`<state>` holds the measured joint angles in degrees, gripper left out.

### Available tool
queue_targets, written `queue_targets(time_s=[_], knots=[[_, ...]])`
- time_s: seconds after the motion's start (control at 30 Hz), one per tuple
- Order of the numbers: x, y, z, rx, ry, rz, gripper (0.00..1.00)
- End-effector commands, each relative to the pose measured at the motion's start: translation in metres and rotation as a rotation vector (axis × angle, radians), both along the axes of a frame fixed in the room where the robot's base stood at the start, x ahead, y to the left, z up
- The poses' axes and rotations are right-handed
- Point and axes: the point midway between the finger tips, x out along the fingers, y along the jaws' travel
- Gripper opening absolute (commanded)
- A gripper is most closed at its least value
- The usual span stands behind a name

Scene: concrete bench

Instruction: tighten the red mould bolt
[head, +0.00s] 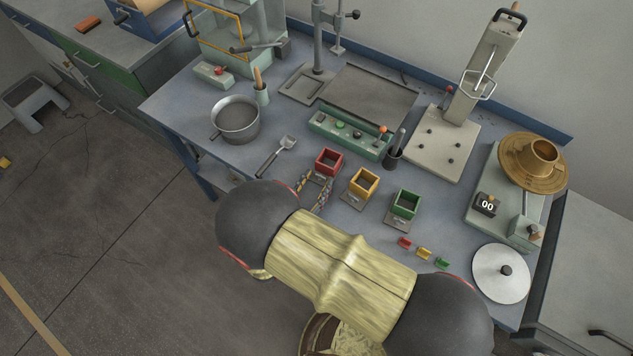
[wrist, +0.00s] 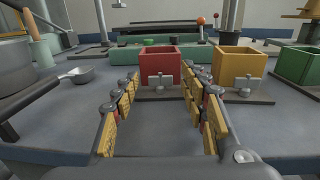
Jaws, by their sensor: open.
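The red mould (head: 329,161) is an open square box on a grey base plate, at the left of a row of three. In the wrist view the red mould (wrist: 160,64) stands straight ahead, with its grey bolt (wrist: 161,80) on the near face. My gripper (head: 316,191) is open and low in front of the red mould. In the wrist view the gripper (wrist: 161,90) has one finger on each side of the bolt's line, with a gap to both. I cannot tell whether the fingertips reach the bolt. In the head view my gripper partly hides the bolt area.
A yellow mould (head: 363,183) and a green mould (head: 405,204) stand to the right. A scoop (head: 277,155) and a grey pan (head: 235,120) lie to the left. A green button panel (head: 349,134) is behind. Small coloured blocks (head: 424,253) lie near the front edge.

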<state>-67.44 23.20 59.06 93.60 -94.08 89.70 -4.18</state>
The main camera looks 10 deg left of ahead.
Motion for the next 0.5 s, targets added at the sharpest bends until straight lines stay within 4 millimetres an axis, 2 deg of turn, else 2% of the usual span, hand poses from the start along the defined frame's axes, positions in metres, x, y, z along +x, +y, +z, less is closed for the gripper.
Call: queue_targets(time_s=[0.33,0.5], knots=[[0.0034,-0.0012,0.0005,0.001,0.000,0.000,0.43],[0.0034,-0.0012,0.0005,0.001,0.000,0.000,0.34]])
